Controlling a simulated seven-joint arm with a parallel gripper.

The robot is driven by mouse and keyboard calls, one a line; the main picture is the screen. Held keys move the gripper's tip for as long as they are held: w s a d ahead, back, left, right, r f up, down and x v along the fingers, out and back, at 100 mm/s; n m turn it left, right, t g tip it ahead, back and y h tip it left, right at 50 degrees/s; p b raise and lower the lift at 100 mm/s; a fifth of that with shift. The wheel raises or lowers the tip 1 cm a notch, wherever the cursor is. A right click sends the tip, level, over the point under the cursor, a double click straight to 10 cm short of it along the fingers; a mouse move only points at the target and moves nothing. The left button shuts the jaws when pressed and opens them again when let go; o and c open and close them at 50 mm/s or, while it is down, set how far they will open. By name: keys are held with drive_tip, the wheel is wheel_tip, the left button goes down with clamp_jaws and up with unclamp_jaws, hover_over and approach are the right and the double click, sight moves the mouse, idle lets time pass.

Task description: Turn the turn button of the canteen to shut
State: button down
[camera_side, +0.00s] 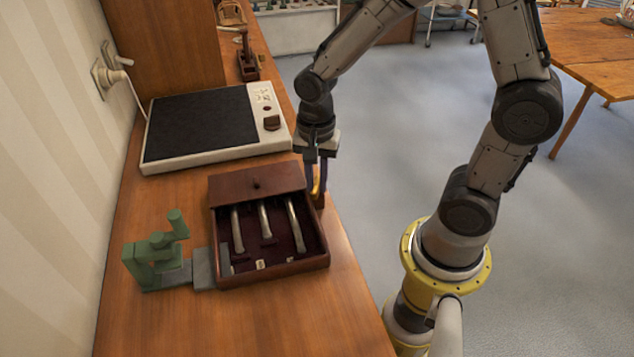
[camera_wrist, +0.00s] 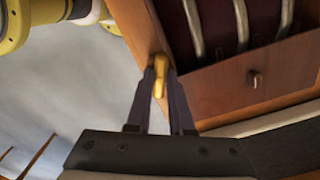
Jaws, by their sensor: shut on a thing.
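The canteen (camera_side: 323,262) is a dark red-brown wooden box on the wooden counter, with its inside exposed and long metal cutlery pieces lying in a dark lining. A flat wooden panel (camera_side: 235,190) with a small round knob (camera_wrist: 254,78) lies along its far side. The turn button (camera_wrist: 159,76) is a small brass-yellow piece at the canteen's far right corner. My gripper (camera_side: 316,184) comes down beside that corner. In the wrist view its fingers (camera_wrist: 160,84) are shut on the turn button. The button's base is partly hidden by the fingers.
A green clamp-like device (camera_side: 155,262) stands left of the canteen beside a grey block (camera_side: 203,268). A white hotplate with a dark top (camera_side: 200,128) lies behind. The counter's edge drops to the floor on the right. Bare counter lies in front.

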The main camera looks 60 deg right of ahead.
drive_tip(key=shift+m, duration=0.5)
drive_tip(key=shift+m, duration=1.4)
drive_tip(key=shift+m, duration=2.8)
